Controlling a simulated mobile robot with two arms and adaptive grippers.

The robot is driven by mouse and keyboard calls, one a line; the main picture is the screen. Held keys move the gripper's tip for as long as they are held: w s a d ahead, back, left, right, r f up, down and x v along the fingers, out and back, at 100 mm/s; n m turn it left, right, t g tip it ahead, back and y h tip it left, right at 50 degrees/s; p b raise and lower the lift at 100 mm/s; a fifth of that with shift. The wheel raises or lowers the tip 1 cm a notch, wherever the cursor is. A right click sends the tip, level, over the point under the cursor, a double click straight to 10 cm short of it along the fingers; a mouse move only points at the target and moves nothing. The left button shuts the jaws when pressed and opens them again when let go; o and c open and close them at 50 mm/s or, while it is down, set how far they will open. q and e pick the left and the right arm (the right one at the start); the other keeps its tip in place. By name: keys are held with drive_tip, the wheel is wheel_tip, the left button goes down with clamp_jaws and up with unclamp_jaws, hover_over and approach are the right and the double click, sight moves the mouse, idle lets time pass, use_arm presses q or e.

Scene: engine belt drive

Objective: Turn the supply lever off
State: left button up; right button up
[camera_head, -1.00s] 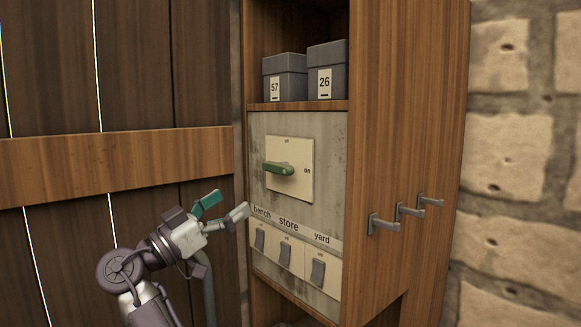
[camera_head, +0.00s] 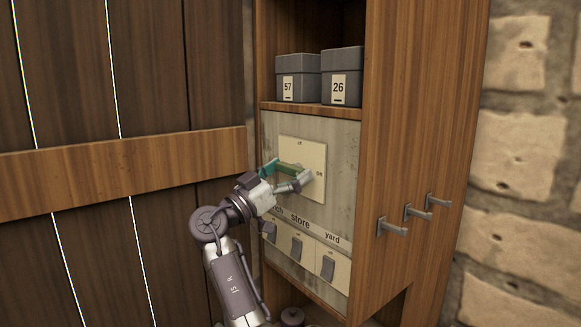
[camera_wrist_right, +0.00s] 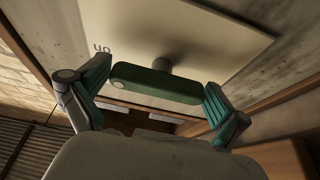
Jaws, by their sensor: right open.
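The supply lever is a green bar handle (camera_head: 289,168) on a pale square plate (camera_head: 312,192). The plate reads "off" at the top and "on" at the right. The lever lies roughly level, in line with "on". My right gripper (camera_head: 287,174) is open at the lever, its fingers partly covering it in the head view. In the right wrist view the lever (camera_wrist_right: 155,84) lies lengthwise between the two spread green finger pads, one near each end. I cannot tell whether either pad touches it. My left gripper is not in view.
Below the plate are switches labelled bench, store (camera_head: 296,248) and yard (camera_head: 328,266). Grey boxes 57 (camera_head: 298,79) and 26 (camera_head: 343,77) stand on the shelf above. Several hooks (camera_head: 392,228) stick out of the cabinet's right side. A wooden door (camera_head: 75,80) is at left.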

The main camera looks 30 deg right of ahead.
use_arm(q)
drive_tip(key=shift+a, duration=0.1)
use_arm(e)
drive_tip(key=c, duration=0.8)
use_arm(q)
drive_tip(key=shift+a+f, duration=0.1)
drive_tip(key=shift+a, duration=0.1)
